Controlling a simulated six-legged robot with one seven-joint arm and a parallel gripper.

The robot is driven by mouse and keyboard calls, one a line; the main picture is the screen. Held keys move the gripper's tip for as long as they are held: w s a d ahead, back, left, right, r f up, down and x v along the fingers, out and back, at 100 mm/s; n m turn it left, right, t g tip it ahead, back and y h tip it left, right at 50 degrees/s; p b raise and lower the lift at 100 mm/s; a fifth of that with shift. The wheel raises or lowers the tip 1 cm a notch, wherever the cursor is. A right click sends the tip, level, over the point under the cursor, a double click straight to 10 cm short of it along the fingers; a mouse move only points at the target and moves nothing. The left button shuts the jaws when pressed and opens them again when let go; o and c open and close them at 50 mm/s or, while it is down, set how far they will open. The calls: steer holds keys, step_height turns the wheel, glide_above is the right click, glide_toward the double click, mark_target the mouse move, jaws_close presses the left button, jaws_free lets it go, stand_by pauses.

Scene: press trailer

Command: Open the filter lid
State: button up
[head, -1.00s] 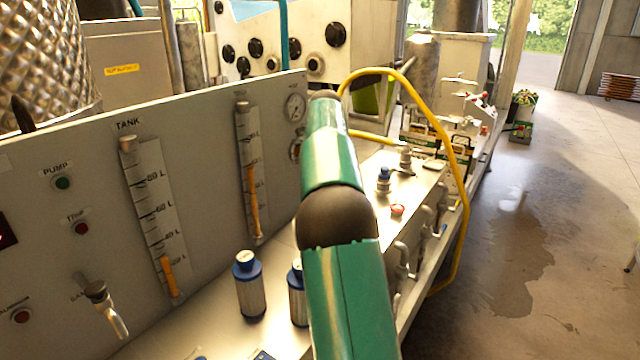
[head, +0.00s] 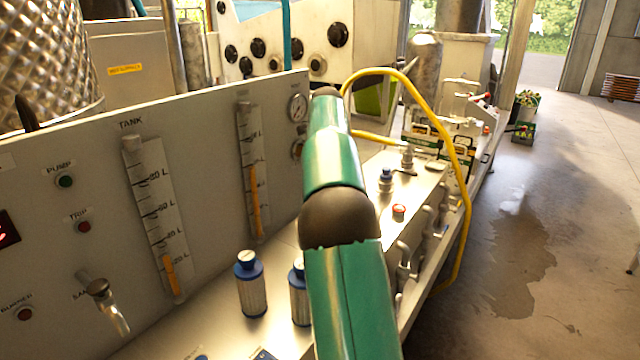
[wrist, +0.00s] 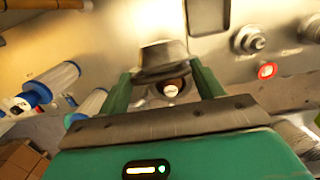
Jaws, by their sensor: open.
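My gripper (wrist: 163,86) shows in the wrist view with its two green fingers apart. A grey tapered piece (wrist: 162,58) sits at the fingertips, with a small round part with a pale centre (wrist: 172,88) just below it. I cannot tell whether this is the filter lid, or whether the fingers touch it. In the head view my green arm hides the gripper and what is before it. A blue-capped filter cartridge (head: 250,285) stands upright on the steel bench, and a second one (head: 298,291) is partly behind my arm. Cartridges also show at left in the wrist view (wrist: 50,84).
A grey panel (head: 205,190) with tube gauges stands behind the bench at left. A red button (head: 399,210) and a blue-topped fitting (head: 386,180) stand right of my arm. A yellow hose (head: 466,190) loops over the bench's right side.

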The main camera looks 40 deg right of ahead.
steer(key=r, duration=0.6)
steer(key=shift+s, duration=0.2)
steer(key=shift+r, duration=0.4)
steer(key=s+a+r+n+t, duration=0.1)
steer(key=s+a+r+n, duration=0.1)
steer(key=s+a+n, duration=0.7)
steer(key=s+a+r+n+t, duration=0.1)
steer(key=s+a+n+t, duration=0.1)
steer(key=s+a+n, duration=0.7)
steer(key=s+a+f+n+t, duration=0.1)
steer(key=s+a+f+n, duration=1.2)
steer(key=a+n, duration=0.1)
steer(key=shift+s+f+t, duration=0.2)
steer(key=shift+f+t, duration=0.05)
steer(key=shift+t, duration=0.05)
